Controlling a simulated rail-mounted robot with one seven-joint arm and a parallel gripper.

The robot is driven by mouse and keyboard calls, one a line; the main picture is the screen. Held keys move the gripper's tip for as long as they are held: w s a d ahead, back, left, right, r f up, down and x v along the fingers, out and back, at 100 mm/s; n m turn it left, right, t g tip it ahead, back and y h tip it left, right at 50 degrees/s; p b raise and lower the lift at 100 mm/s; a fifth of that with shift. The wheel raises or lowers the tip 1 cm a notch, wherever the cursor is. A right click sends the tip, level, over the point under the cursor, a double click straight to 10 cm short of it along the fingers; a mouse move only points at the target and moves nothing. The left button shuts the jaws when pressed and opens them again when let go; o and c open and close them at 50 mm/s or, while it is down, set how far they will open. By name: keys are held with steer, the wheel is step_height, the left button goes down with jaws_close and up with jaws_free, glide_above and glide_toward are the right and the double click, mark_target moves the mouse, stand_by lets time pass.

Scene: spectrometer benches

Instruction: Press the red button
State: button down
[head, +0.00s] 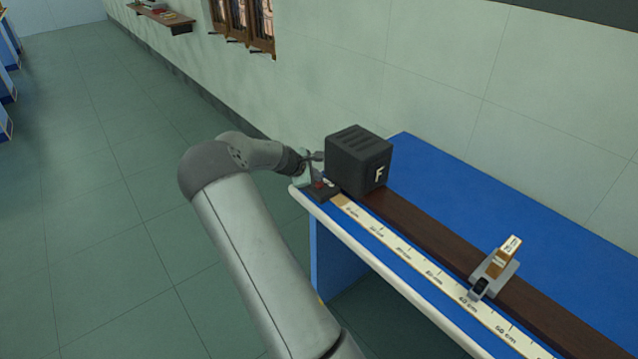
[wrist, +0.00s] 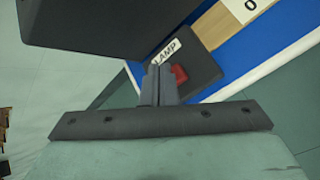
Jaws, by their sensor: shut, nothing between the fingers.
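The red button (wrist: 180,73) sits on a dark switch plate (wrist: 205,75) beside a white label reading LAMP (wrist: 166,51). In the head view the red button (head: 319,185) is a small red spot on the plate at the near-left end of the blue bench. My gripper (wrist: 158,70) is shut and empty. In the wrist view its fingertips appear just left of the button and cover part of its left side. I cannot tell whether they touch it. In the head view my gripper (head: 314,158) is small, just above the plate and beside the dark box.
A dark box marked F (head: 358,160) stands right beside the gripper; it also fills the upper left of the wrist view (wrist: 90,22). A ruler (head: 400,247) and dark wooden rail (head: 430,232) run along the blue bench (head: 560,220). A small holder (head: 495,270) sits on the rail.

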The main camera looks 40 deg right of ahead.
steer(key=shift+f, duration=0.15)
stand_by(0.3)
steer(key=shift+f+b, duration=0.3)
steer(key=shift+b, duration=0.1)
steer(key=shift+f, duration=0.25)
steer(key=shift+r, duration=0.15)
stand_by(0.3)
steer(key=shift+r, duration=0.55)
step_height(320, 180, up, 6)
steer(key=p, duration=0.3)
steer(key=shift+p, duration=0.4)
stand_by(0.3)
